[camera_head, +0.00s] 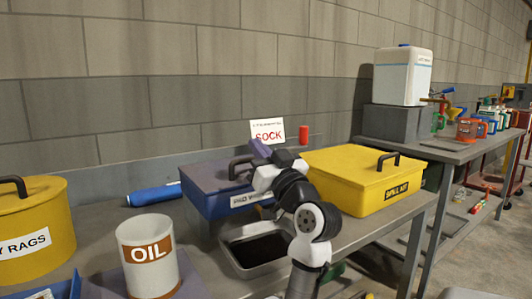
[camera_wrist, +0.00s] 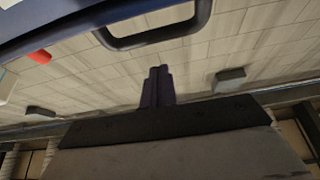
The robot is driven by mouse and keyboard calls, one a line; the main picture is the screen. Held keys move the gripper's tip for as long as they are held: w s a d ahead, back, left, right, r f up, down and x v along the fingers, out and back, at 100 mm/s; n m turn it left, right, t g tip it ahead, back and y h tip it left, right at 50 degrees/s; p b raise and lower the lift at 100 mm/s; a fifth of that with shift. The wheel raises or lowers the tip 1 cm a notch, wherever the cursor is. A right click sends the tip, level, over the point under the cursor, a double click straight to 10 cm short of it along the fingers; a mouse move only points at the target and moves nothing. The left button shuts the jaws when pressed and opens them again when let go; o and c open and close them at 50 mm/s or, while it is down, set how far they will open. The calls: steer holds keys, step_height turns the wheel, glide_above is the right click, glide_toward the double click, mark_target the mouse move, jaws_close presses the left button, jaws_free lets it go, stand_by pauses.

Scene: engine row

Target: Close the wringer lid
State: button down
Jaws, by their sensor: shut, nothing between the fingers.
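The wringer is a blue box (camera_head: 238,201) with a partly hidden white label, in the middle of the head view. Its dark blue lid (camera_head: 203,178) has a black handle (camera_head: 238,162) and looks about flat on the box; I cannot tell whether a gap remains. In the wrist view the blue lid edge (camera_wrist: 60,30) and handle (camera_wrist: 150,38) cross the top. My gripper (camera_head: 259,148) is over the right side of the lid, close to the handle, with its fingers shut and empty. The shut fingers also show in the wrist view (camera_wrist: 157,72). My arm hides the box's right part.
A yellow spill-kit box (camera_head: 365,180) stands close on the right. A grey open tray (camera_head: 232,262) is in front. An oil can (camera_head: 148,258), a blue roll (camera_head: 154,195) and a yellow rag bin (camera_head: 35,215) are left. The wall is behind.

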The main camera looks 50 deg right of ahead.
steer(key=b+v, duration=0.1)
steer(key=v, duration=0.8)
steer(key=shift+s, duration=0.4)
steer(key=shift+f, duration=0.15)
